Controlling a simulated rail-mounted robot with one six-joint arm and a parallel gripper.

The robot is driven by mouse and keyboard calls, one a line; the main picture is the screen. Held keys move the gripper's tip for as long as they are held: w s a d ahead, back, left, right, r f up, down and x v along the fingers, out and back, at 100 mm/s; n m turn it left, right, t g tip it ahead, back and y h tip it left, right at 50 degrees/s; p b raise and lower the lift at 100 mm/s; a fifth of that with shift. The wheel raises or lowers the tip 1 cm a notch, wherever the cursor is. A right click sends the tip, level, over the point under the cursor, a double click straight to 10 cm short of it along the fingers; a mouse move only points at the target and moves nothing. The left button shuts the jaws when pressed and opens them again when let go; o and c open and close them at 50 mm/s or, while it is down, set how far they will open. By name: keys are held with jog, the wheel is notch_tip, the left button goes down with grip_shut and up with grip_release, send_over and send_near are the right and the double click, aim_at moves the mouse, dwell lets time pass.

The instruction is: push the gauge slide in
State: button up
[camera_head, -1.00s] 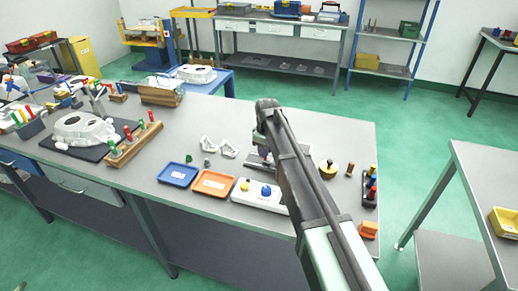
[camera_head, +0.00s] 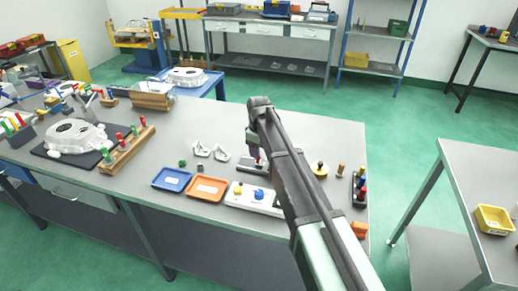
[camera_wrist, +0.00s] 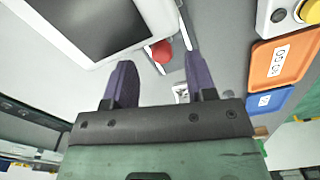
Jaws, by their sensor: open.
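The gauge (camera_wrist: 95,25) shows in the wrist view as a pale housing with a dark flat face at upper left. Beside it a red knob (camera_wrist: 161,52), which looks like part of the gauge slide, sits between pale rails. My gripper (camera_wrist: 160,62) is open, its two purple fingers pointing at the gauge. The knob lies in line with the gap between the fingertips; I cannot tell whether either finger touches it.
An orange tray (camera_head: 222,197) and a blue tray (camera_head: 157,185) lie left of my arm. A white button box (camera_head: 235,203) is close by. White brackets (camera_head: 221,155) lie behind the trays. A yellow knobbed disc (camera_head: 320,170) stands right of my arm. The bench's back middle is clear.

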notch_tip(320, 180, up, 8)
jog(key=p, duration=0.6)
jog(key=s+d+m, duration=0.3)
jog(key=s+d, duration=0.1)
jog(key=s, duration=0.6)
jog(key=s+d+m, duration=0.4)
jog(key=s, duration=0.6)
jog(key=s+d+m, duration=0.4)
jog(key=s, duration=0.6)
jog(key=shift+s+d, duration=0.15)
jog(key=shift+d, duration=0.2)
